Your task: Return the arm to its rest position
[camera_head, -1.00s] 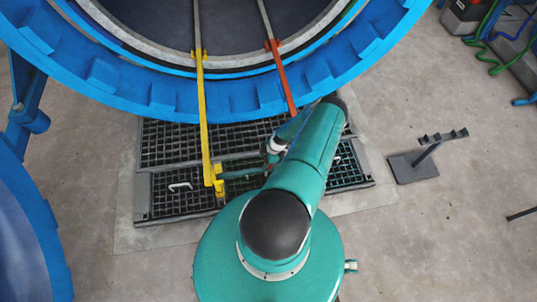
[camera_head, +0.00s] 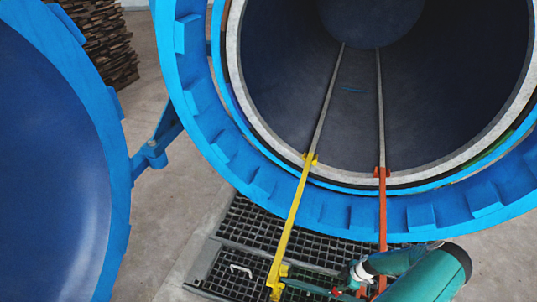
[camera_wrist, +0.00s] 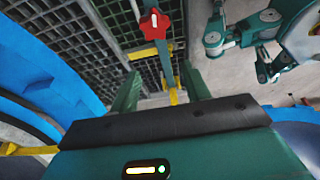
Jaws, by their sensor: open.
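My teal arm (camera_head: 430,277) shows at the lower right of the head view, bent low in front of the autoclave's blue rim (camera_head: 350,212). Its far end lies near the red rail, and the gripper itself cannot be made out there. In the wrist view, my gripper (camera_wrist: 161,88) is open, its two green fingers standing wide apart. I see nothing held between them. Beyond the fingers are the floor grating and a red star-shaped knob (camera_wrist: 154,24) on a teal bar.
The yellow rail (camera_head: 290,228) and red rail (camera_head: 382,215) run from the open chamber (camera_head: 450,80) out over the floor grating (camera_head: 262,222). The blue door (camera_head: 50,170) stands open at the left. Stacked planks (camera_head: 100,38) stand behind it. Bare floor shows at the lower right.

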